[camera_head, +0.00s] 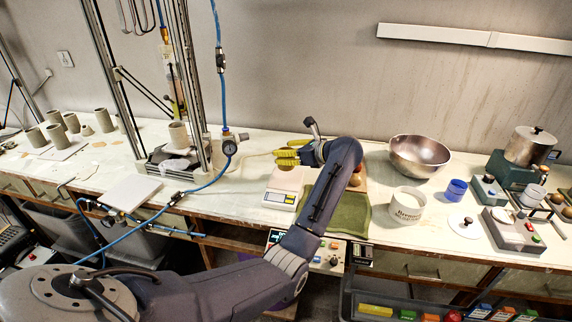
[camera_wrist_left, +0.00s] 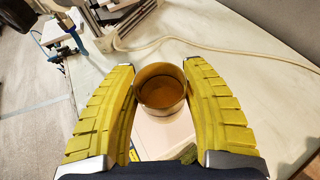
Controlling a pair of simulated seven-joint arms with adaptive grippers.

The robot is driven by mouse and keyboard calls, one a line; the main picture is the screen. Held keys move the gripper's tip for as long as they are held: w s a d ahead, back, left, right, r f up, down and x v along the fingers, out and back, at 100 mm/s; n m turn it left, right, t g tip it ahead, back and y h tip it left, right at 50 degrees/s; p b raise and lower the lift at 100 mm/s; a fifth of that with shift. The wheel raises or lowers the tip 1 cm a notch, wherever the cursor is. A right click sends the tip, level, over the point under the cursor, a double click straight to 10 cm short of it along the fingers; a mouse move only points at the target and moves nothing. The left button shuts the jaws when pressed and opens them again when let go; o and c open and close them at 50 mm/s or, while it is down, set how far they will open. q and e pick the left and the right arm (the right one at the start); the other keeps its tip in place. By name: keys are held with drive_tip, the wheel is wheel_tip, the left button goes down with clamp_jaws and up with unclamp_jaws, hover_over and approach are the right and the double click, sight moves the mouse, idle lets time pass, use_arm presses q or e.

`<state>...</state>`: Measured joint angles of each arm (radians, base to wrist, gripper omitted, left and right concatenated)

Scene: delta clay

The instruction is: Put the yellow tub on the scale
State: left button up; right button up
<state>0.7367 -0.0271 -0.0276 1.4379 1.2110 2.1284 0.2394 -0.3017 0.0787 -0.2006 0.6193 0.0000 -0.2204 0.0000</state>
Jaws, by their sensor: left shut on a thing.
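My left gripper (camera_head: 287,156) has yellow ribbed fingers and reaches in from the right over the back of the scale. In the left wrist view its fingers (camera_wrist_left: 160,95) are closed around the sides of a small round yellow-brown tub (camera_wrist_left: 160,92), open side up and brown inside. In the head view the fingers mostly hide the tub. The scale (camera_head: 281,196) is pale with a pinkish plate and a small front display. Its plate (camera_wrist_left: 160,140) shows below the tub in the wrist view. I cannot tell whether the tub touches the plate. My right gripper is not in view.
A green cloth (camera_head: 345,213) lies right of the scale. Beyond it are a metal bowl (camera_head: 419,156), a white lettered tub (camera_head: 407,206) and a blue jar (camera_head: 455,190). A metal frame (camera_head: 185,90) with a blue hose stands left. A pale hose (camera_wrist_left: 230,48) runs behind the tub.

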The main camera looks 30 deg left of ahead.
use_arm(q)
drive_tip(key=shift+f, duration=2.35)
drive_tip(key=o, duration=1.2)
drive_tip(key=shift+f, duration=0.15)
drive_tip(key=shift+r, duration=0.2)
drive_tip(key=v, duration=1.2)
